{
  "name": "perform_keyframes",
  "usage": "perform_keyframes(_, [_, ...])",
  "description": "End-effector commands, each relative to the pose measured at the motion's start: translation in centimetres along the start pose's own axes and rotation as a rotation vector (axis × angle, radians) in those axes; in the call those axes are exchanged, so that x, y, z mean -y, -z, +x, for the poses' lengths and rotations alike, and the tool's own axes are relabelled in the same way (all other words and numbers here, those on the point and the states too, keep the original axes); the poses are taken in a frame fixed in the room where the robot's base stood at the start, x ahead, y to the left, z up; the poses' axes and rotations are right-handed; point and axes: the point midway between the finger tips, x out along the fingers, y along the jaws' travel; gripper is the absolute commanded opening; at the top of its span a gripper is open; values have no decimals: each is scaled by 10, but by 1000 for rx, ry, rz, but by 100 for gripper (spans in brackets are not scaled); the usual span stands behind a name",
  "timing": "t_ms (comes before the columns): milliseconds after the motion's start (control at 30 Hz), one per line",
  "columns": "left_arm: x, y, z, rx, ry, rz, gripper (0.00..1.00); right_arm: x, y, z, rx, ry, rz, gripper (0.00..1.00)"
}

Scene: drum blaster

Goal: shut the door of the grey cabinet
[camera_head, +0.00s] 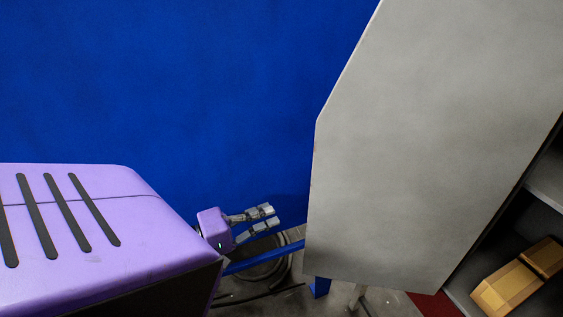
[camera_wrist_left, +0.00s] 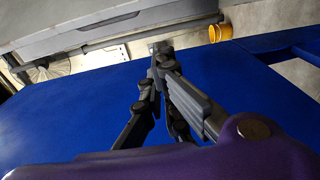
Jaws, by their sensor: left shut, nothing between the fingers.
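The grey cabinet's door (camera_head: 430,150) stands open as a large pale panel in the right half of the head view. The cabinet's dark shelved interior (camera_head: 545,200) shows at the far right edge. My left gripper (camera_head: 271,217) is left of the door's lower left edge, apart from it in the picture; its distance in depth is hard to judge. It is shut and empty. Its fingers (camera_wrist_left: 161,52) also show in the left wrist view, over a blue surface. My right gripper is not in view.
A yellow-brown box (camera_head: 516,280) sits inside the cabinet. A blue wall (camera_head: 170,80) fills the back. Hoses or cables (camera_head: 265,268) lie on the floor below my gripper. A yellow bucket-like object (camera_wrist_left: 220,33) shows in the wrist view.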

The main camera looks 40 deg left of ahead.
Motion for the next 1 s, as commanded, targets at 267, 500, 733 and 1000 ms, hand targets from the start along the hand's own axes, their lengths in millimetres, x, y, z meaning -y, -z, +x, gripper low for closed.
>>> perform_keyframes(267, [-7,0,55,3,-8,2,0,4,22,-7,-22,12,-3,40])
perform_keyframes(500, [-5,-6,90,0,-3,1,0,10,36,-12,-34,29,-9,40])
perform_keyframes(733, [-4,-27,71,-1,-3,0,0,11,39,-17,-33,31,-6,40])
perform_keyframes(1000, [0,-32,67,-1,2,1,0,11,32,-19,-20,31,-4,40])
